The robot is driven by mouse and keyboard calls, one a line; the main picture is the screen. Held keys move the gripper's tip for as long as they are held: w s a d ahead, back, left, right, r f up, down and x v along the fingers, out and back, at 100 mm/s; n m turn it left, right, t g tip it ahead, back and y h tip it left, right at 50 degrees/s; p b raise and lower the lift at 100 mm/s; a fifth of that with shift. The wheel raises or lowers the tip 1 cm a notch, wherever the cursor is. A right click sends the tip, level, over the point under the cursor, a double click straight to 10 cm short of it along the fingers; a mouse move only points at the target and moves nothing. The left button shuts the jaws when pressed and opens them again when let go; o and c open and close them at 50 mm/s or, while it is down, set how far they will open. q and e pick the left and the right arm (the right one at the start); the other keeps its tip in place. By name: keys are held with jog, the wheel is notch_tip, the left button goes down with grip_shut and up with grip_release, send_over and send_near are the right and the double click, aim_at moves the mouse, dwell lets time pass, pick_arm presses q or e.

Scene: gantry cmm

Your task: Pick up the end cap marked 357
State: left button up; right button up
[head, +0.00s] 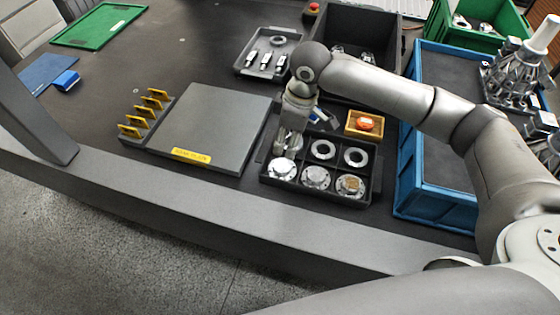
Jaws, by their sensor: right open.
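A black divided tray (302,191) holds several round metal parts. In its front row are a silver flanged cap (282,168) at left, another silver flanged cap (315,179) in the middle, and a cap with a tan centre (350,187) at right. Two pale rings lie in the back row, one in the middle (323,149) and one at right (355,156). No number is legible, so I cannot tell which cap is marked 357. My right gripper (287,148) is open and points down over the tray's left end, just behind the left cap; it hides the back left compartment. My left gripper is out of view.
A grey plate (215,125) with a yellow label lies left of the tray, beside several yellow-topped pieces (144,112). Behind the tray is a small wooden box (352,130) with an orange item. A blue bin (407,190) stands at right. A grey beam (180,195) runs along the front.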

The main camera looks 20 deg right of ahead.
aim_at(282, 165)
jog(key=f, duration=0.7)
jog(key=a+f, duration=0.1)
jog(key=f, duration=0.2)
jog(key=shift+w+f, duration=0.25)
jog(key=c, duration=0.8)
jog(key=shift+r, duration=0.1)
